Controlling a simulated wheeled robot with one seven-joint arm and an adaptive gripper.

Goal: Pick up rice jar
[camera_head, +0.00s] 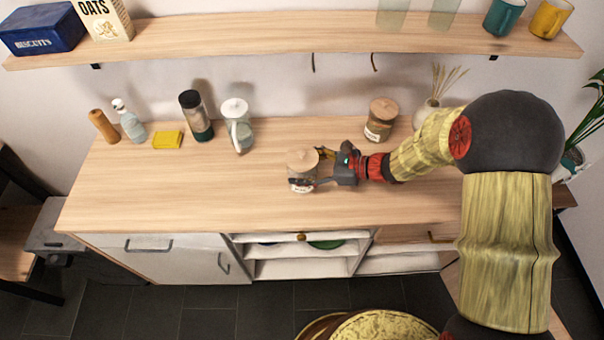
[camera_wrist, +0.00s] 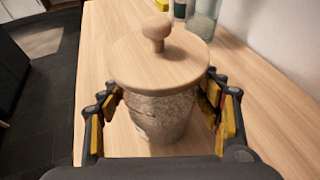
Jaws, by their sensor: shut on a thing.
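The rice jar (camera_head: 302,172) is a clear jar with pale grains, a round wooden lid and a light label. It stands upright at the middle of the wooden counter. In the wrist view the jar (camera_wrist: 160,112) fills the middle, its lid knob on top. My gripper (camera_head: 320,168) comes from the right and is shut on the jar, with yellow-padded fingers on both sides of its body below the lid. The fingertips are partly hidden. I cannot tell whether the jar's base touches the counter.
A similar wooden-lidded jar (camera_head: 381,120) stands behind my wrist. A glass pitcher (camera_head: 238,127), dark tumbler (camera_head: 197,116), yellow sponge (camera_head: 168,140), bottle (camera_head: 129,122) and wooden mill (camera_head: 103,126) stand at the back left. A shelf (camera_head: 270,38) hangs above. The counter's front left is clear.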

